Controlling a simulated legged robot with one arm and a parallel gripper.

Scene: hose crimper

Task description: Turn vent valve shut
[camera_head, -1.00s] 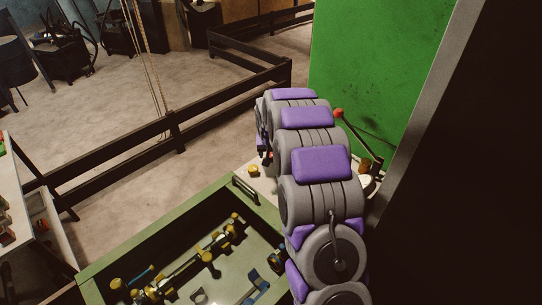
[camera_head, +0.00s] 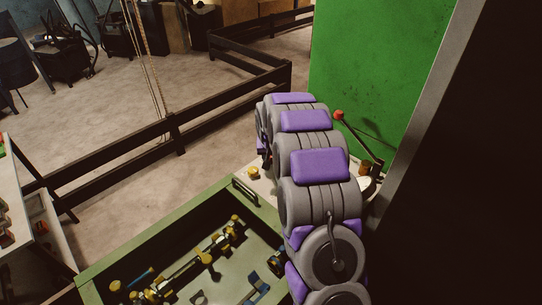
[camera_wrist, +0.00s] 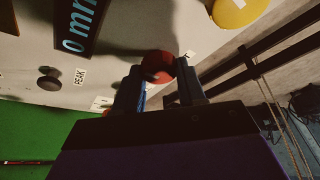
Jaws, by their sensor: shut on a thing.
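In the wrist view a round red knob (camera_wrist: 158,66) sits between the two dark fingers of my gripper (camera_wrist: 160,84), on a pale panel (camera_wrist: 140,20). My gripper is shut on it. I take this knob to be the vent valve; a label near it is too blurred to read. The knob's lower part is hidden by the fingers. In the head view my arm hides my gripper and the knob.
The panel carries a dark display (camera_wrist: 82,20) reading "0 mm", a black knob (camera_wrist: 49,82) by a "PEAK" label, and a yellow button (camera_wrist: 236,10). A red-tipped lever (camera_head: 338,115) stands right of my arm. A green-rimmed tray (camera_head: 140,245) holds fittings in front.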

